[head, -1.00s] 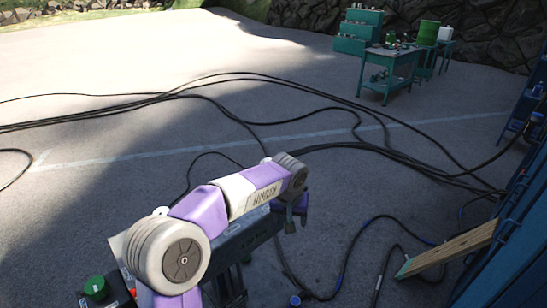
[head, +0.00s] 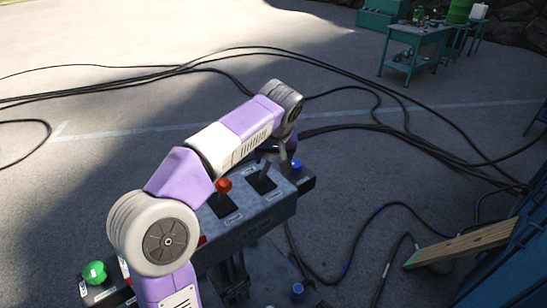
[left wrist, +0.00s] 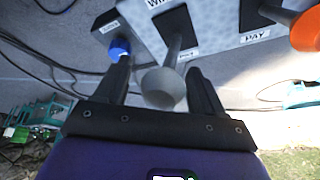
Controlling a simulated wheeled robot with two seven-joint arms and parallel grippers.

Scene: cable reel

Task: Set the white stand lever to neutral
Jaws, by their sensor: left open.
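The control stand (head: 255,215) has a row of levers and knobs along its top. The white stand lever shows in the left wrist view as a pale round knob (left wrist: 162,88) on a dark stalk, with label plates beside its base. In the head view its dark stalk (head: 264,174) rises between the orange lever and the blue knob; its top is hard to make out. My left gripper (left wrist: 160,66) is open, with one finger on each side of the pale knob and visible gaps; I see no contact. In the head view this gripper (head: 285,152) is partly hidden by its wrist. My right gripper is out of view.
The orange lever (head: 223,186) and blue knob (head: 297,164) flank the white lever closely. A green knob (head: 95,271) sits at the stand's left end. Black cables (head: 340,128) cross the ground. A wooden plank (head: 465,243) leans at the right.

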